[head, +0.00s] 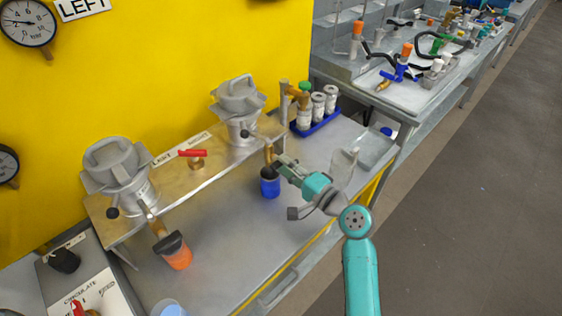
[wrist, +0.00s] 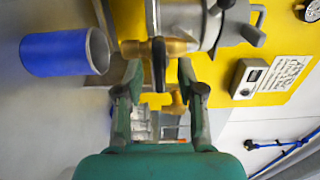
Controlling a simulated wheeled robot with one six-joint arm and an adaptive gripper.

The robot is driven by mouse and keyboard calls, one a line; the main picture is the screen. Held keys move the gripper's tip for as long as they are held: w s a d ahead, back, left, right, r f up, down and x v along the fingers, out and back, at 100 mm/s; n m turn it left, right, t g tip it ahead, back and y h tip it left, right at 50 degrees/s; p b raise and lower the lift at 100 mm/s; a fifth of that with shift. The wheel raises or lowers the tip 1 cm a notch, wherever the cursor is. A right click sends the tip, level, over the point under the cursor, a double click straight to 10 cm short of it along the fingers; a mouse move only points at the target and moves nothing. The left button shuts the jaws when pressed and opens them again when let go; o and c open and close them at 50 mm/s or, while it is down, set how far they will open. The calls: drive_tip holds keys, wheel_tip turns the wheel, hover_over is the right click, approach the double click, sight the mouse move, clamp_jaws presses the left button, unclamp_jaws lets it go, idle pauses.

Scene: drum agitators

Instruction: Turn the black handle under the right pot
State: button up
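The right pot (head: 240,108) is a grey lidded metal pot on the raised metal shelf; its lower part shows at the top of the wrist view (wrist: 190,20). A brass valve (wrist: 165,47) comes out under it, its spout also visible in the head view (head: 268,153). The black handle (wrist: 159,68) stands upright in the wrist view, in front of the brass valve. My gripper (wrist: 160,78) is open, one finger on each side of the handle, with visible gaps. In the head view my gripper (head: 277,164) is by the spout, and the handle is hard to make out.
A blue cup (head: 269,184) stands under the spout, close to my gripper, and at left in the wrist view (wrist: 55,53). The left pot (head: 120,175) has an orange cup (head: 178,255) below. A blue rack of bottles (head: 317,121) stands right. The front tabletop is largely clear.

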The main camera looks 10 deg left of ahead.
drive_tip(key=shift+x, duration=1.25)
clamp_jaws()
